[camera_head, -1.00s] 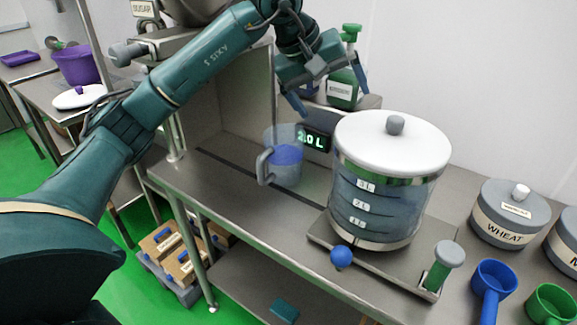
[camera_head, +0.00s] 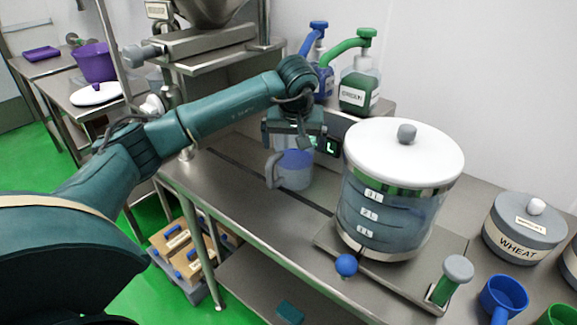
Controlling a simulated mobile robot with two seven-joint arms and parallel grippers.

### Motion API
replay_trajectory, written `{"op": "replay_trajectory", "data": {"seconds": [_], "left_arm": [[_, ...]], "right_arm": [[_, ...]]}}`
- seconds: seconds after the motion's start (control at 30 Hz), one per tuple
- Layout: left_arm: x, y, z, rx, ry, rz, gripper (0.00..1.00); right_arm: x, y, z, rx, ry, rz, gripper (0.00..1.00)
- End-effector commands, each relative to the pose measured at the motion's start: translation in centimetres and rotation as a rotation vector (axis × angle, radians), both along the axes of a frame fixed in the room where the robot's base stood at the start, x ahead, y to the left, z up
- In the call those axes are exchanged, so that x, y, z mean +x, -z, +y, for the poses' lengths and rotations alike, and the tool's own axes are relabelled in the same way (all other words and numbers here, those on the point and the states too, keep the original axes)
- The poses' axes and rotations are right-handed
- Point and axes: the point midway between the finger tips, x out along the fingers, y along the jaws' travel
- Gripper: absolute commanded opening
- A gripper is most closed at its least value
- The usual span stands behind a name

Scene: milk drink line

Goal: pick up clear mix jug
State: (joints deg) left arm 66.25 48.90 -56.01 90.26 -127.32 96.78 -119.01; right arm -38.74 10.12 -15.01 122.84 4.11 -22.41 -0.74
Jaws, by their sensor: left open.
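The clear mix jug (camera_head: 294,178) stands upright on the steel counter, left of the big clear tank. It looks bluish inside, and its handle points left. My left gripper (camera_head: 291,143) is right over the jug, pointing down, with its jaws open. It covers the jug's upper rim, so I cannot tell whether the fingers touch the jug. My right gripper is not in view.
A white-lidded tank (camera_head: 394,195) with level marks stands close to the jug's right. A green display (camera_head: 332,146) is partly hidden behind my gripper. Pump bottles, including a green one (camera_head: 357,90), stand behind. A wheat canister (camera_head: 522,232) is at right.

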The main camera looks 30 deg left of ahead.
Motion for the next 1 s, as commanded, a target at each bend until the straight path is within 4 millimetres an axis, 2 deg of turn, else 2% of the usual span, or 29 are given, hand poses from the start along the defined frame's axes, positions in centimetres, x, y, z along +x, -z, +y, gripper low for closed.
{"op": "replay_trajectory", "data": {"seconds": [0.23, 0.53, 1.0], "left_arm": [[1.4, 3.1, 0.8, -0.001, -0.002, 0.005, 1.00], [1.6, 3.5, 0.9, -0.001, -0.001, 0.001, 1.00], [1.6, 3.5, 0.9, -0.001, -0.001, 0.001, 0.62]], "right_arm": [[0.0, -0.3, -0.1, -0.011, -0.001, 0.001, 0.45], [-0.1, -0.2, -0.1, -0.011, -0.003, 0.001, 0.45], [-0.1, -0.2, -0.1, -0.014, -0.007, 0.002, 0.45]]}}
